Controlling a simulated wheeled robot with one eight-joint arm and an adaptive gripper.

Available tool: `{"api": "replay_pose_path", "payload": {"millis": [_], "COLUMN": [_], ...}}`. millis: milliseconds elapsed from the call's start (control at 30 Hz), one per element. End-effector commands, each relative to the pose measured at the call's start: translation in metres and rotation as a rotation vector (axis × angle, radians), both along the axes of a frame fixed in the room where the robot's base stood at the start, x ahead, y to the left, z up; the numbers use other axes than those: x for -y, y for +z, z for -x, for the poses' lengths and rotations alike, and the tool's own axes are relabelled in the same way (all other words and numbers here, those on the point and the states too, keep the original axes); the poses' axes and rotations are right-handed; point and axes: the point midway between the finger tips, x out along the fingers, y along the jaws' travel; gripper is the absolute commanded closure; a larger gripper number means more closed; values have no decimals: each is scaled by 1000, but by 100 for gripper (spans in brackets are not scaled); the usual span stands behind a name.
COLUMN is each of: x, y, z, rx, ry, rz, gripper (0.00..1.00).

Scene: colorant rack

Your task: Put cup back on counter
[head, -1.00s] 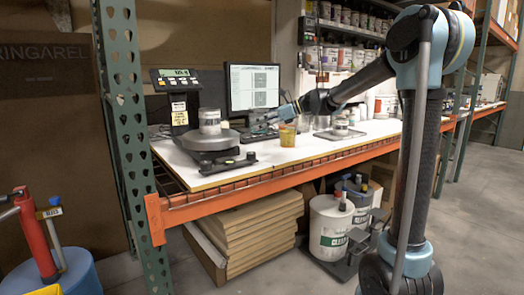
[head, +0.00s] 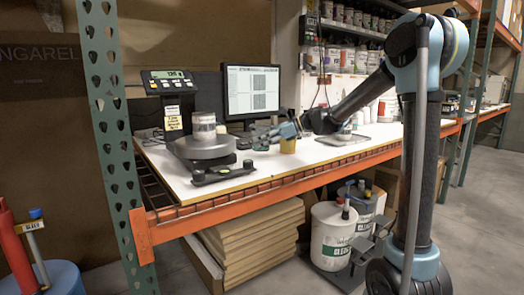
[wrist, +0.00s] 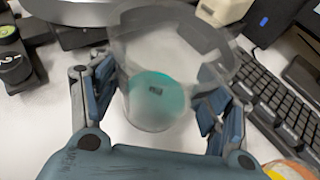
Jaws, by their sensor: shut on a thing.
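In the wrist view a clear cup (wrist: 160,75) with a teal patch low on it stands between my fingers. My gripper (wrist: 160,100) is shut on its sides. Another clear cup (head: 203,126) sits on the round pan of the scale (head: 203,147).
A monitor (head: 252,92) stands behind my gripper. A keyboard (wrist: 275,100) lies to the right in the wrist view. The scale's black foot bar (head: 222,173) is near the counter's front edge. A green rack post (head: 110,130) rises at the left.

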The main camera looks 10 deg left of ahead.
Motion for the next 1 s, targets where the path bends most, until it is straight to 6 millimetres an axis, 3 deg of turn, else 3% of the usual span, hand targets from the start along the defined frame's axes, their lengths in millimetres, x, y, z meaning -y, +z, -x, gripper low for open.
{"api": "replay_pose_path", "payload": {"millis": [300,667,700,1000], "x": [0,0,0,0], "y": [-36,-39,-39,-39], "z": [0,0,0,0], "rx": [0,0,0,0], "ry": [0,0,0,-1], "rz": [0,0,0,0], "gripper": [61,61,22,22]}}
